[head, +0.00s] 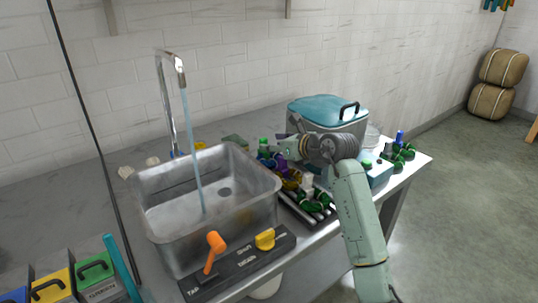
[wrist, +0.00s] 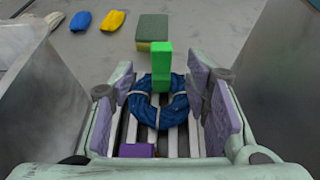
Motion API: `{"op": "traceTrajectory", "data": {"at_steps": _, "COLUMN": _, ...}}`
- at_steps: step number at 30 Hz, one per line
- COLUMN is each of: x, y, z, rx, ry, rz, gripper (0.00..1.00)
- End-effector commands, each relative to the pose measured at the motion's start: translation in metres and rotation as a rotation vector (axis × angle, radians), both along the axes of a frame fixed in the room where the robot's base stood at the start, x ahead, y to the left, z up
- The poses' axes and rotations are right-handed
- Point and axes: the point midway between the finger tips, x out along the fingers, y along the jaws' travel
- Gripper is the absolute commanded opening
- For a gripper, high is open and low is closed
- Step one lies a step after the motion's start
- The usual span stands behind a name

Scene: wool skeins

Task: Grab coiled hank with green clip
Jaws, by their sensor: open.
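In the wrist view a dark blue coiled hank (wrist: 144,110) with pale ties lies on a slatted rack (wrist: 182,142). A bright green clip (wrist: 161,68) stands up from its far side. My gripper (wrist: 161,95) is open, with one purple-padded finger on each side of the hank. I cannot tell whether the pads touch it. In the head view the green clip (head: 263,142) shows just left of my gripper (head: 284,151), and the hank is mostly hidden. A purple clip (wrist: 137,150) shows at the near end of the rack.
A metal sink (head: 150,190) with running water stands left of the rack. Purple and green hanks (head: 310,197) lie on the near part of the rack. A teal-lidded box (head: 325,107) stands behind my arm. A sponge (wrist: 152,28) lies beyond the hank.

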Motion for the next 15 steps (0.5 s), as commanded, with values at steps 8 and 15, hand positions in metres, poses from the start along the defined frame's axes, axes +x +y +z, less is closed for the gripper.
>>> {"op": "traceTrajectory", "data": {"at_steps": 8, "x": 0.024, "y": 0.017, "z": -0.012, "rx": 0.0, "ry": 0.0, "rz": 0.001, "gripper": 0.43}}
{"op": "traceTrajectory", "data": {"at_steps": 15, "x": 0.025, "y": 0.017, "z": -0.013, "rx": 0.0, "ry": -0.001, "rz": 0.0, "gripper": 0.43}}
